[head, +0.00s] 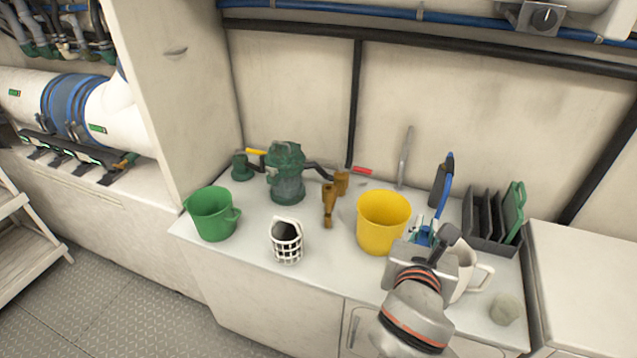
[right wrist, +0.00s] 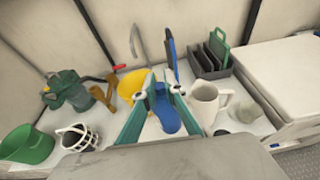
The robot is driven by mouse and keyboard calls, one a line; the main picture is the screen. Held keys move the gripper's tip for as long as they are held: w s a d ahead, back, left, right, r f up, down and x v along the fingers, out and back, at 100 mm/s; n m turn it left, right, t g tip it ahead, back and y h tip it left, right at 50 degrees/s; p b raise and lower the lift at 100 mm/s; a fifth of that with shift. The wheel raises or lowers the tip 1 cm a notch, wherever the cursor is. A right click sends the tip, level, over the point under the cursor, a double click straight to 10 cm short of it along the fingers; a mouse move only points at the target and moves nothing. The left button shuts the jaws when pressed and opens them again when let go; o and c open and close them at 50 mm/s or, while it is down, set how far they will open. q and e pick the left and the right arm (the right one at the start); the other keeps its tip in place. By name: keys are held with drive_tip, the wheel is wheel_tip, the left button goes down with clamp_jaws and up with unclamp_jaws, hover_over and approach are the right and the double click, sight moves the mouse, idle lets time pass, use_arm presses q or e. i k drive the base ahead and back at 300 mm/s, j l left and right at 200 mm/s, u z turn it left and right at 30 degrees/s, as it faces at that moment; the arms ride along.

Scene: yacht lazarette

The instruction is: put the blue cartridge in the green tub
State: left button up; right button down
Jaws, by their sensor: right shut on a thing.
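The green tub (head: 212,214) stands at the left end of the white counter, its handle toward the right. It also shows at the lower left of the right wrist view (right wrist: 28,146). My right gripper (head: 424,236) is over the right part of the counter, right of the yellow tub. In the right wrist view its teal fingers (right wrist: 160,92) are shut on the blue cartridge (right wrist: 168,118). In the head view the gripper mostly hides the cartridge. My left gripper is not in view.
A white lattice holder (head: 287,241), a green pump (head: 287,175) and a yellow tub (head: 382,222) stand between the gripper and the green tub. A white jug (head: 467,272), a blue-handled brush (head: 444,190) and a dark rack (head: 484,222) are on the right.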

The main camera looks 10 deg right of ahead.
sight(223, 229)
drive_tip(key=j+u, duration=0.1)
drive_tip(key=j, duration=0.25)
drive_tip(key=i+j+u, duration=0.15)
drive_tip(key=j, duration=0.25)
drive_tip(key=i+j, duration=0.1)
drive_tip(key=j, duration=0.5)
drive_tip(key=i+j, duration=0.15)
drive_tip(key=j, duration=0.2)
